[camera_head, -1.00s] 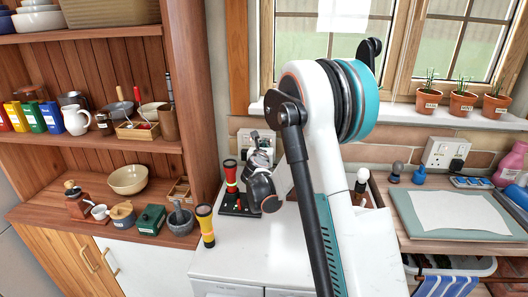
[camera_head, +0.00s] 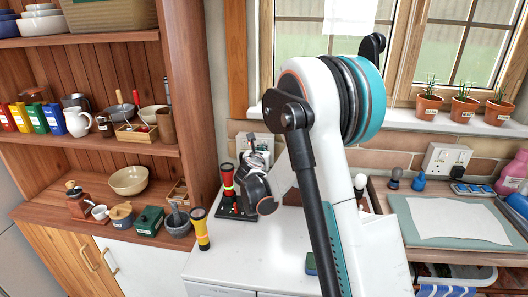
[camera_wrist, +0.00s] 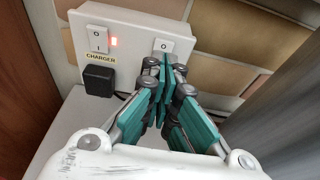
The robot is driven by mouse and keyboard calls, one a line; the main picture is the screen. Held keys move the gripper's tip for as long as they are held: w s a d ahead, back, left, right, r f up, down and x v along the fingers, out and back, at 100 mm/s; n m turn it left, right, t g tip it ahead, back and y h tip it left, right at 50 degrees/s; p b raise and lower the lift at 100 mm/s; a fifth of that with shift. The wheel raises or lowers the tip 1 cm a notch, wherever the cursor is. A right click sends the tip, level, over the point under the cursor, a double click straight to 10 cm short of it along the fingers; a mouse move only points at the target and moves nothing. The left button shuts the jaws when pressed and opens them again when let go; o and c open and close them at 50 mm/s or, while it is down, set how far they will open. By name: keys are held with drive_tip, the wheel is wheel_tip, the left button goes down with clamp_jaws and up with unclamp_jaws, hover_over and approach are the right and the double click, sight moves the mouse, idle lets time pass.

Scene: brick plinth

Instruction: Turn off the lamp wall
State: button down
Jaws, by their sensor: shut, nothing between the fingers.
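A white wall plate (camera_wrist: 84,28) with two rocker switches is at the top of the wrist view. Its left switch (camera_wrist: 97,39) has a lit red light beside it, a CHARGER label below and a black plug (camera_wrist: 98,80) under that. The right switch (camera_wrist: 163,46) shows its "0" end; its lower part and any label are hidden behind my fingers. My gripper (camera_wrist: 166,70) is shut and empty, its teal fingertips just in front of or at that switch; I cannot tell whether they touch. In the head view the plate (camera_head: 263,137) is partly hidden behind my gripper.
A red and black torch (camera_head: 228,180) stands on a black base beside my gripper. A yellow torch (camera_head: 201,228) stands on the white counter (camera_head: 245,255). A wooden shelf (camera_head: 186,90) rises at left. Another wall socket (camera_head: 445,158) is at right.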

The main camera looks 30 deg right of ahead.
drive_tip(key=r+p+v, duration=0.1)
drive_tip(key=p+v, duration=0.2)
drive_tip(key=v, duration=0.8)
drive_tip(key=shift+r, duration=0.25)
drive_tip(key=shift+s+d, duration=0.1)
